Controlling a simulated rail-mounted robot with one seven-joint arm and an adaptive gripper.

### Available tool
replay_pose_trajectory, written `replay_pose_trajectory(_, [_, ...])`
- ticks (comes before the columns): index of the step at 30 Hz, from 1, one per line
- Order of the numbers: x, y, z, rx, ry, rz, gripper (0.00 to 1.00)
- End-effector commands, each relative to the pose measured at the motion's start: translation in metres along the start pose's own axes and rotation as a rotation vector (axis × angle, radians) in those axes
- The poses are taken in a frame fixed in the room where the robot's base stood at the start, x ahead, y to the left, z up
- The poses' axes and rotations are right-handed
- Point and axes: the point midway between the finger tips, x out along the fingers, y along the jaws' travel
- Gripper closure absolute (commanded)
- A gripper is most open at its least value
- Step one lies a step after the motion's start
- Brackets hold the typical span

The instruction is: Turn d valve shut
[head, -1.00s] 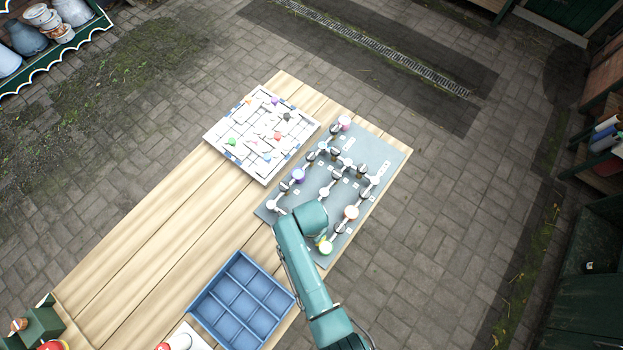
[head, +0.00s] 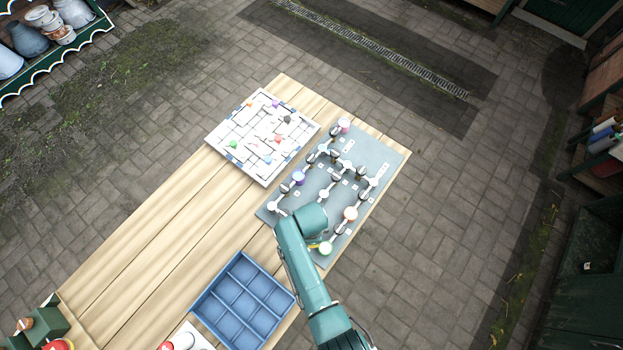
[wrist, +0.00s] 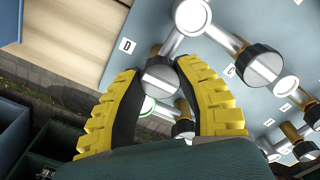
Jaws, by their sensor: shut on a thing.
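The grey valve panel (head: 375,149) lies on the wooden table, with white pipes, round discs and several black knobs. In the wrist view a label D (wrist: 127,45) is on the panel beside a black knob with a silver top, the d valve (wrist: 160,76). My gripper (wrist: 159,68) has its two yellow ribbed fingers on either side of this knob and is shut on it. The pipe at this valve runs between a white disc (wrist: 192,15) and a green-rimmed disc (wrist: 150,106).
Another black knob (wrist: 260,64) stands close right of my gripper in the wrist view. In the head view a blue divided tray (head: 243,300) is near the panel's lower left. A white maze board (head: 245,130) lies left of the panel. Bare table planks lie between.

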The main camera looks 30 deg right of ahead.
Motion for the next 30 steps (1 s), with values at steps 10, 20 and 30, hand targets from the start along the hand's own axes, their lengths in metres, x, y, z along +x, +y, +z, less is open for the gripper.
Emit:
replay_pose_trajectory(10, [0.0023,0.0018,-0.0003,0.022,0.000,0.003,1.00])
replay_pose_trajectory(20, [0.0018,0.0013,-0.0003,0.020,0.000,0.002,0.36])
replay_pose_trajectory(30, [-0.0021,-0.0001,0.0001,0.019,0.000,-0.001,0.33])
